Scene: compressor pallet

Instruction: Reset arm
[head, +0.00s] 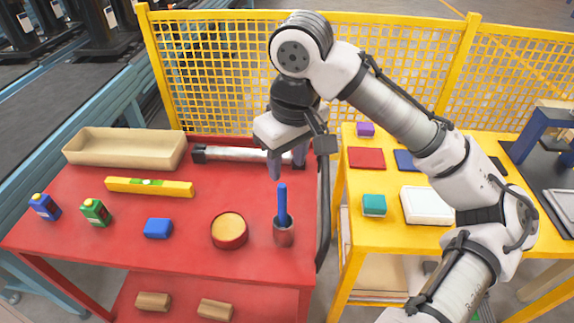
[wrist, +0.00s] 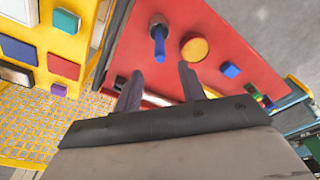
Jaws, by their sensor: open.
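My gripper (head: 287,164) hangs over the back right of the red table (head: 120,240), pointing down, open with nothing between its fingers. In the wrist view its two fingers (wrist: 160,88) stand apart. A silver cylinder (head: 235,154) with a dark end lies along the back of the red table, partly hidden behind the gripper. A cup (head: 284,233) with a blue stick (head: 282,202) upright in it stands in front of the gripper. The cup also shows in the wrist view (wrist: 156,22).
On the red table are a beige tray (head: 82,154), a yellow level (head: 150,187), two small bottles, a blue block (head: 158,228) and a round yellow-topped tin (head: 229,230). A yellow table (head: 390,238) stands right. Yellow mesh fence (head: 225,75) rises behind.

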